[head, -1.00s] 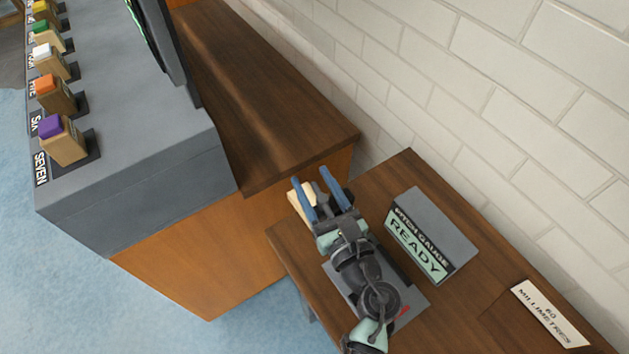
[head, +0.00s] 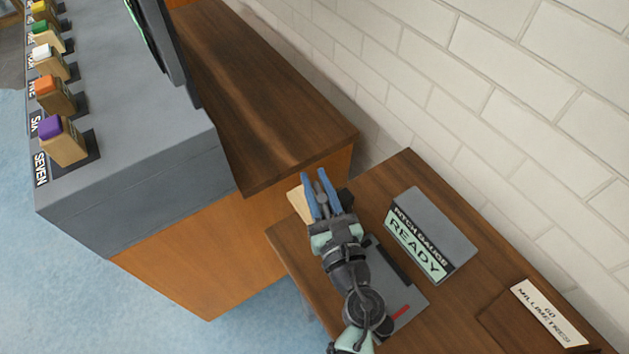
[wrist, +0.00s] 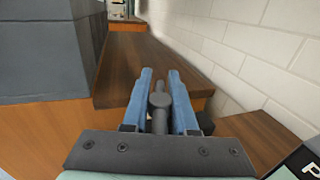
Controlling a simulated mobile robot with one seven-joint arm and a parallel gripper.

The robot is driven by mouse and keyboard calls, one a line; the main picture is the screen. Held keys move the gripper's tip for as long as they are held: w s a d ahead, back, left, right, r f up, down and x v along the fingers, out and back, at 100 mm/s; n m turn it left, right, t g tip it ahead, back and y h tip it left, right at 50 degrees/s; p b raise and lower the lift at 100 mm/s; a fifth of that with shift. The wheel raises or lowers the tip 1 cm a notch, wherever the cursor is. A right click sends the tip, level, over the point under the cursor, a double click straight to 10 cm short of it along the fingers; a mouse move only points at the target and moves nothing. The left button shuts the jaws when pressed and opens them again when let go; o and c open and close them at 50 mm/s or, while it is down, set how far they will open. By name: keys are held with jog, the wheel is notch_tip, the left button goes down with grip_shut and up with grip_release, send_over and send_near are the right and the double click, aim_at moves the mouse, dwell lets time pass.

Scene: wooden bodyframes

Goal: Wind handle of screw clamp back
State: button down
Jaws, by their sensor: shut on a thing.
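The grey handle of the screw clamp (wrist: 158,101), a short rod with a rounded knob, shows between my blue fingers in the wrist view. My gripper (head: 314,177) is shut on the handle at the far left corner of the small brown table. The fingers (wrist: 160,74) lie along both sides of the handle. The handle also shows as a grey piece between the fingers in the head view (head: 321,191). A dark part (head: 345,198) shows just right of the fingers. Most of the clamp's body is hidden behind my gripper and arm.
A pale wooden piece (head: 297,204) shows left of the fingers. A "PITCH GAUGE READY" box (head: 431,235) stands right of my arm. A grey plate (head: 408,296) lies under my arm. A higher brown bench (head: 262,110) and the white brick wall (head: 420,70) bound the space.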

jog(key=shift+h, duration=0.3)
jog(key=c, duration=0.7)
grip_release()
jog(key=b+v, duration=0.1)
jog(key=v, duration=1.2)
jog(key=shift+b, duration=0.3)
